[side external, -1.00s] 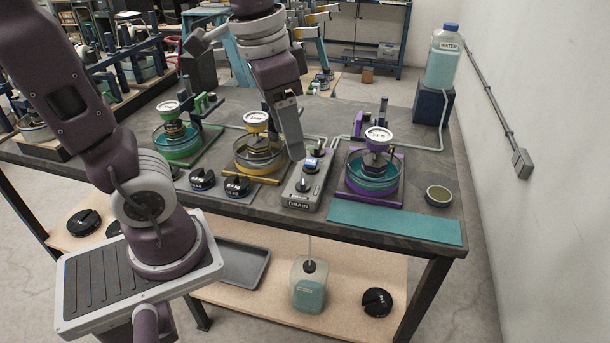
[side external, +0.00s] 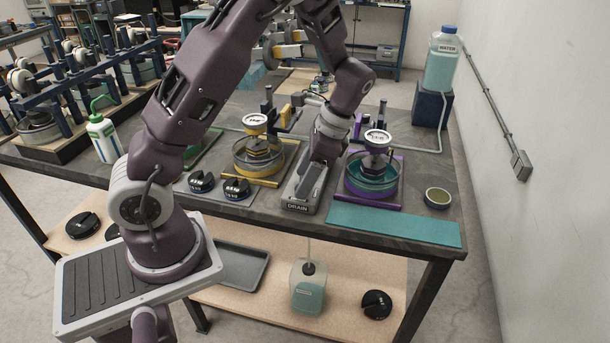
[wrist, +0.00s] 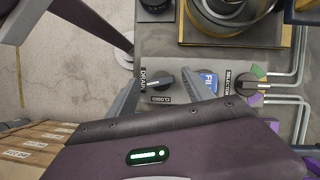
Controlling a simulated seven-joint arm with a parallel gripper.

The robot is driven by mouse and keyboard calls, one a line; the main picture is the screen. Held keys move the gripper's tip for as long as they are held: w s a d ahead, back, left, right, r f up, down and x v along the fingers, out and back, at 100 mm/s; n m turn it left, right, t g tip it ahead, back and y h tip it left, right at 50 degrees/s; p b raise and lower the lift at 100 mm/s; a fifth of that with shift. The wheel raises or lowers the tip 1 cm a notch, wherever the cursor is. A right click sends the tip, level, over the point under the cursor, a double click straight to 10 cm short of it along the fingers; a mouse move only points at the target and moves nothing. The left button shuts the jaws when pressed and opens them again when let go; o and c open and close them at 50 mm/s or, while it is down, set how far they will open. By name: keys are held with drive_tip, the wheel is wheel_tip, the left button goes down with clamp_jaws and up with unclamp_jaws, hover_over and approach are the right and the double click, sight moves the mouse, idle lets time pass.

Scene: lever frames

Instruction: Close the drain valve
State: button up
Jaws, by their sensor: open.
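The drain valve (wrist: 163,82) is a dark round knob on a grey panel, seen in the wrist view. Its white mark points left toward the "DRAIN" lettering, while the "CLOSED" label (wrist: 164,99) sits below the knob. My gripper (wrist: 162,86) is open, with one finger to the left of the knob and the other to its right; no contact can be made out. In the side external view my gripper (side external: 311,183) is low over the drain panel (side external: 298,207) and hides the knob.
A blue fill button (wrist: 208,79) and a selector knob (wrist: 243,86) lie right of the drain knob. In the side view, the yellow-framed basin (side external: 262,172) stands left of the panel and the purple-framed basin (side external: 371,190) right. A teal mat (side external: 395,225) lies in front.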

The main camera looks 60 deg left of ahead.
drive_tip(key=shift+c, duration=0.2)
clamp_jaws()
drive_tip(key=n, duration=0.2)
drive_tip(key=n+h, duration=0.1)
drive_tip(key=n, duration=0.1)
drive_tip(key=shift+a+h, duration=0.15)
drive_tip(key=shift+h, duration=0.15)
drive_tip(key=n+h, duration=0.1)
drive_tip(key=n, duration=0.2)
drive_tip(key=shift+a+n, duration=0.1)
drive_tip(key=shift+n, duration=0.2)
drive_tip(key=n+h, duration=0.1)
drive_tip(key=n, duration=0.2)
drive_tip(key=shift+n+h, duration=0.3)
drive_tip(key=shift+a+n+t+h, duration=0.15)
drive_tip(key=shift+n+t+h, duration=0.35)
drive_tip(key=shift+n, duration=1.4)
